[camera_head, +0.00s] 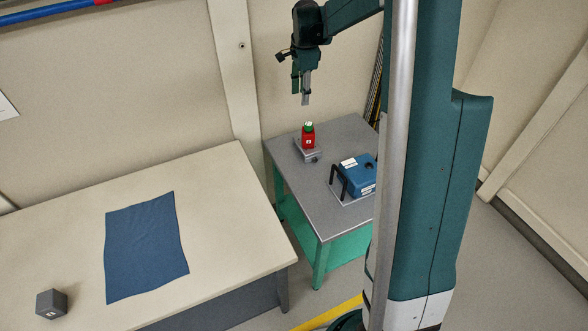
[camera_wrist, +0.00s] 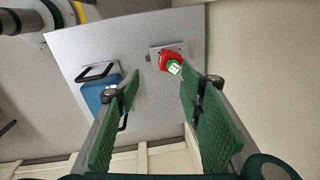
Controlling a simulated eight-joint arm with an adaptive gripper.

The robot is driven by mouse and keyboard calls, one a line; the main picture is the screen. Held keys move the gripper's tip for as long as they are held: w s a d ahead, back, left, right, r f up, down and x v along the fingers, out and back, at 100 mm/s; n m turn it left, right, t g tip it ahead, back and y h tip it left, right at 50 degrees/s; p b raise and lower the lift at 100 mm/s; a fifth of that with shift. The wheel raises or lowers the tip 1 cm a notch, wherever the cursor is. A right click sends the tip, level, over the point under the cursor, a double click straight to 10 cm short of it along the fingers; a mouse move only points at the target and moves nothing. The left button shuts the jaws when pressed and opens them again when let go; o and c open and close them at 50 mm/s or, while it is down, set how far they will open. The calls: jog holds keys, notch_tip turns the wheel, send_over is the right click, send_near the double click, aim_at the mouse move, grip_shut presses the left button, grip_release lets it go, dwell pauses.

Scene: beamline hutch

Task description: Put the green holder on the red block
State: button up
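The red block (camera_head: 308,142) stands on a small grey mount on the grey-topped table at the back. The green holder (camera_head: 308,127) sits on top of the red block and looks upright. From above, the wrist view shows the green holder (camera_wrist: 174,67) over the red block (camera_wrist: 166,58), with some red visible around it. A white marked patch shows on the holder. My gripper (camera_head: 303,98) hangs above the block and holder, clear of both. In the wrist view my gripper (camera_wrist: 160,92) has its green finger pads wide apart with nothing between them.
A blue box (camera_head: 358,174) with black handles stands right of the block on the same table (camera_head: 325,213). The wall is close behind.

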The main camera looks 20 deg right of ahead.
jog(key=s+a+r+n+t, duration=0.1)
jog(key=s+a+r+n, duration=0.5)
jog(key=s, duration=0.3)
jog(key=s+a+r+n+t, duration=0.25)
jog(key=s+a+r, duration=0.4)
jog(key=s, duration=0.35)
jog(key=s+a+f+n+t, duration=0.1)
jog(key=s+a+n, duration=0.4)
jog(key=s, duration=0.5)
jog(key=s+a+f+n+t, duration=0.1)
jog(key=s+a+f+n, duration=0.2)
jog(key=s+n, duration=0.3)
jog(key=s+a, duration=0.1)
jog(key=s, duration=0.4)
jog(key=shift+a+f, duration=0.15)
jog(key=shift+a, duration=0.25)
